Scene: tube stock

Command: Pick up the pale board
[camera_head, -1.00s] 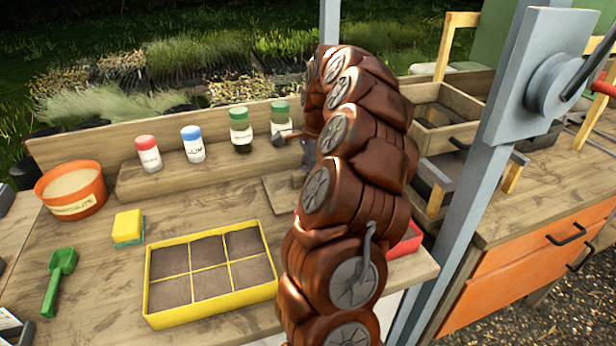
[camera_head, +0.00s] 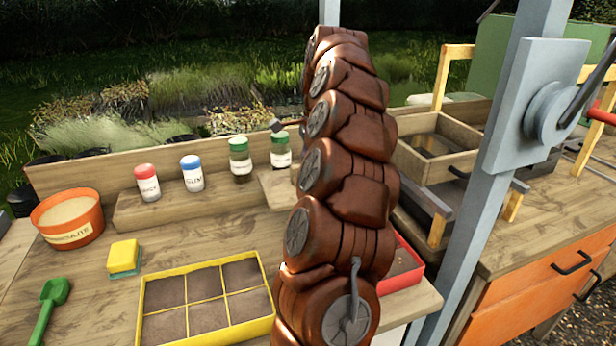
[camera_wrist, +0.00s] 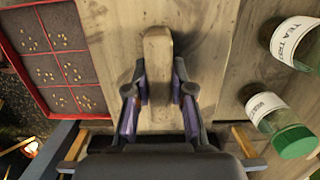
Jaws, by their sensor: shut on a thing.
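The pale board (camera_head: 277,188) shows in the head view as a flat wooden piece just left of my arm, in front of the green-capped jars. It appears raised off the bench, and my arm hides its right part. In the wrist view, a pale upright wooden grip of the board (camera_wrist: 157,50) stands between my two fingers. My gripper (camera_wrist: 158,84) is shut on that grip from both sides. In the head view my gripper is hidden behind my arm.
Several jars (camera_head: 240,160) stand on the raised shelf behind the board. A yellow seed tray (camera_head: 207,298), sponge (camera_head: 124,257), green scoop (camera_head: 50,303) and orange pot (camera_head: 68,218) lie left. A red tray (camera_head: 402,265) is right of my arm. A grey post (camera_head: 470,190) stands further right.

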